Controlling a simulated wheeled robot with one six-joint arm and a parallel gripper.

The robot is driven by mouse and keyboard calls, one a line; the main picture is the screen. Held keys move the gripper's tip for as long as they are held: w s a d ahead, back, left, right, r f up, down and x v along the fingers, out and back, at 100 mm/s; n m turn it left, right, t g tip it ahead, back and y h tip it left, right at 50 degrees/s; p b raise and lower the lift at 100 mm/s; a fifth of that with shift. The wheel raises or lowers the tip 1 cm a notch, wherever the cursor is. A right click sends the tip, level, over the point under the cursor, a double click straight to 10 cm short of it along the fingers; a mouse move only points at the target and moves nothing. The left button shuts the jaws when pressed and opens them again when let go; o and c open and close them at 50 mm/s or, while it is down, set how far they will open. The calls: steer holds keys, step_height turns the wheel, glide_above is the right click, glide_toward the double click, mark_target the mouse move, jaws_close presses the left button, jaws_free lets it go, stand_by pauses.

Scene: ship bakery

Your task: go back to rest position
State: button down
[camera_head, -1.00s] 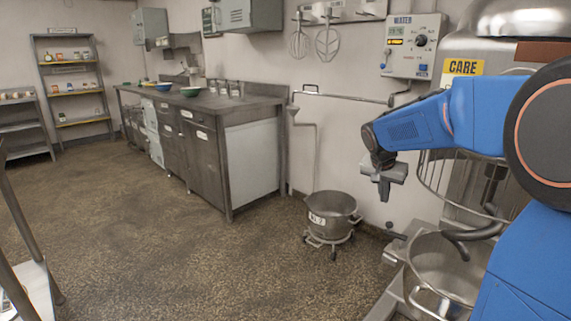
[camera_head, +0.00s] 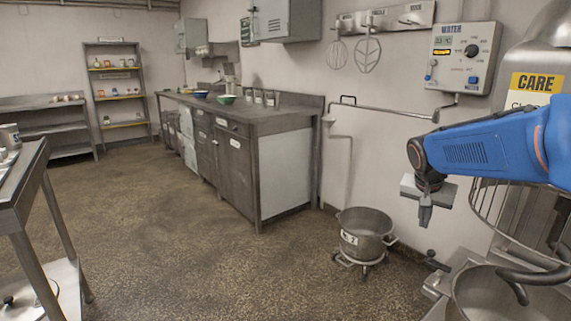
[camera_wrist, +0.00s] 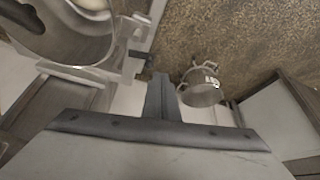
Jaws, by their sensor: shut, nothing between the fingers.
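My gripper (camera_head: 425,214) is at the right of the head view, at the end of my blue arm, pointing down. Its fingers are together with nothing between them. It hangs in the air in front of the wall, left of the large mixer. In the wrist view my gripper (camera_wrist: 160,76) points toward the floor, with the mixer bowl on one side and a wheeled pot on the other.
The mixer bowl (camera_head: 510,298) and its guard stand close under my arm. A wheeled pot (camera_head: 366,234) stands on the floor by the wall. A counter (camera_head: 285,118) runs along the wall. A metal table (camera_head: 24,196) is at the left edge. The middle floor is open.

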steer(key=s+a+f+n+y, duration=0.1)
steer(key=s+a+f+n, duration=0.1)
steer(key=s, duration=0.8)
steer(key=s+a+f+n+y, duration=0.1)
steer(key=s+a, duration=0.4)
steer(key=s, duration=0.5)
steer(key=s+a+f+n+t+y, duration=0.1)
steer(key=s+a+f+n, duration=0.2)
steer(key=s, duration=0.7)
steer(key=shift+a+n, duration=0.25)
steer(key=shift+n, duration=0.65)
steer(key=shift+d, duration=0.1)
